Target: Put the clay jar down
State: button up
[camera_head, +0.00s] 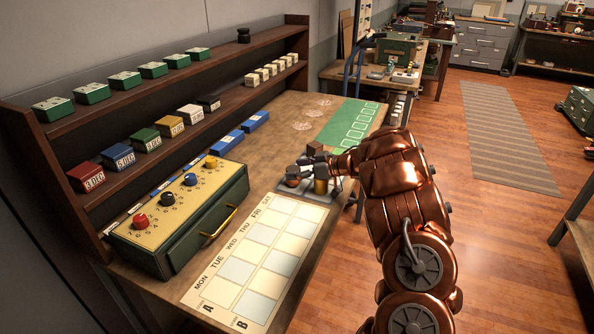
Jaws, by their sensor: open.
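My gripper (308,170) is open at the end of my copper-coloured arm, low over the workbench (283,113), just past the calendar board. A small reddish-brown thing (292,183), perhaps the clay jar, sits below the left fingers. A dark brown block (314,149) shows just behind the gripper. The fingers partly hide these things, and I cannot tell whether they touch any of them.
The calendar board (262,243) lies in front. A green box with coloured knobs (190,225) stands left of it. Shelves (185,125) with several small boxes run along the wall. A green mat (352,125) lies farther back. The bench's right edge is close to my arm.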

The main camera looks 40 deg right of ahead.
jog(key=b+v, duration=0.1)
jog(key=v, duration=1.1)
jog(key=shift+b, duration=0.35)
jog(key=shift+r, duration=0.15)
jog(key=w+d+r+m+t+h, duration=0.2)
jog(key=w+d+r+h, duration=0.1)
jog(key=w+r+h, duration=0.6)
jog(key=s+r+m+g+h, duration=0.1)
jog(key=s+r+m+h, duration=0.3)
jog(key=r+h, duration=0.3)
jog(key=s+a+f+g+y, duration=0.3)
jog(key=s+a+f+g, duration=0.2)
jog(key=s+a, duration=0.8)
jog(key=s+a+f+g+y, duration=0.3)
jog(key=s+a+f+g, duration=0.2)
jog(key=s+a, duration=0.9)
jog(key=s+a+f+g+y, duration=0.2)
jog(key=s+a+f+g, duration=0.2)
jog(key=s+a, duration=0.9)
notch_tip(320, 180, down, 2)
jog(key=shift+s+a+f+g+y, duration=0.2)
jog(key=shift+s+a+g+y, duration=0.2)
jog(key=shift+a, duration=0.1)
